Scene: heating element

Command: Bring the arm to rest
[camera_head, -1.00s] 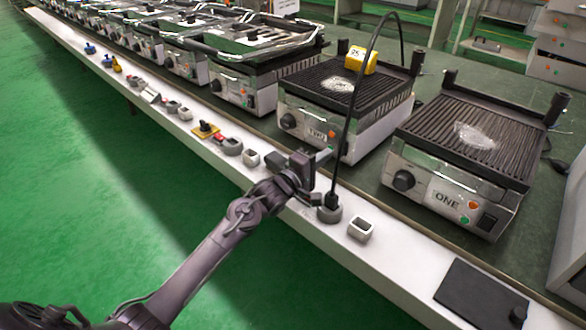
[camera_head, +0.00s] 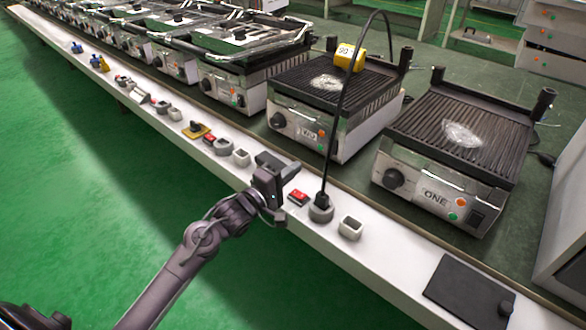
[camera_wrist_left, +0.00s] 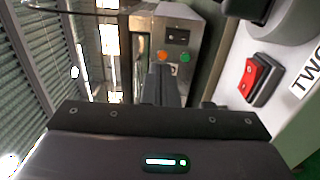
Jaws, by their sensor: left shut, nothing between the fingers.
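My left gripper (camera_head: 280,165) is shut and empty. It hangs over the white front ledge (camera_head: 385,251), in front of the grill labelled TWO (camera_head: 352,131). In the left wrist view its dark closed fingers (camera_wrist_left: 165,86) point toward a metal appliance with an orange and a green light (camera_wrist_left: 174,45). A red switch (camera_head: 298,197) sits on the ledge just right of the gripper; it also shows in the left wrist view (camera_wrist_left: 253,79), beside the TWO label. My right gripper is not in view.
A black cable rises from a plug in a round socket (camera_head: 320,211) close to the gripper. Grill ONE (camera_head: 430,186) stands to the right, and a yellow display block (camera_head: 350,57) sits on grill TWO. The green floor (camera_head: 90,200) at left is clear.

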